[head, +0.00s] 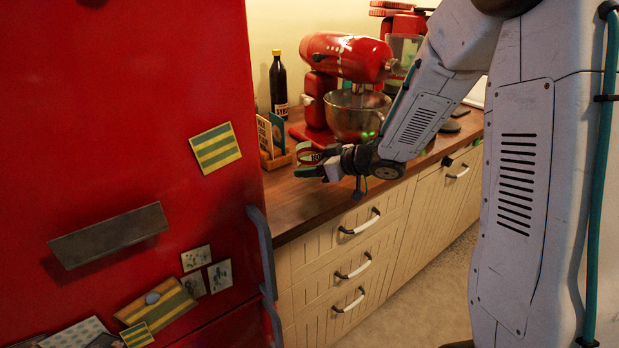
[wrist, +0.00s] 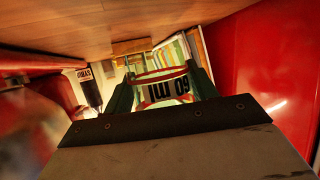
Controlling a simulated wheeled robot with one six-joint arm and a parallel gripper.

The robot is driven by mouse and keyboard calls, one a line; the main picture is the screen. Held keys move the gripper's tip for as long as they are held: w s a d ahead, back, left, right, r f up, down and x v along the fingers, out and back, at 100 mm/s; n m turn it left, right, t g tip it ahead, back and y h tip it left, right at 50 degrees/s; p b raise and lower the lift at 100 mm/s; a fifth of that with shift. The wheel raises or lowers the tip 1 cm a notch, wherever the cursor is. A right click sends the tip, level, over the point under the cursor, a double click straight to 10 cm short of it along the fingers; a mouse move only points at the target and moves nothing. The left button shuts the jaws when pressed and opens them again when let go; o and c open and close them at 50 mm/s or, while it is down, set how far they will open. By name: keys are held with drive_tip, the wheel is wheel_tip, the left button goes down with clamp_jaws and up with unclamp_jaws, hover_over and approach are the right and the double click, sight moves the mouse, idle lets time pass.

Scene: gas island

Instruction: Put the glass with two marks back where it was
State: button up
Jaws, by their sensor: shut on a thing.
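My gripper (head: 308,163) is shut on a small glass (head: 304,153) just above the front part of the wooden counter (head: 310,205). In the wrist view, my gripper (wrist: 163,82) has its green fingers on both sides of the glass (wrist: 168,90). The glass is clear, with red bands and a dark "60 ml" print that shows upside down. The fingers and wrist hide part of it. I cannot tell whether its base touches the counter. No other glass is clearly visible.
A red fridge (head: 110,130) stands close on the left. Behind my gripper are a wooden holder with cards (head: 272,158), a dark bottle (head: 278,85) and a red mixer (head: 345,57) with a metal bowl (head: 352,118). The counter's near left part is clear.

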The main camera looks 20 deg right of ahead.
drive_tip(key=shift+w+a+f, duration=0.15)
drive_tip(key=shift+f, duration=0.75)
drive_tip(key=shift+w+a+f, duration=0.1)
drive_tip(key=shift+f, duration=0.8)
drive_tip(key=shift+f, duration=0.1)
drive_tip(key=o, duration=1.2)
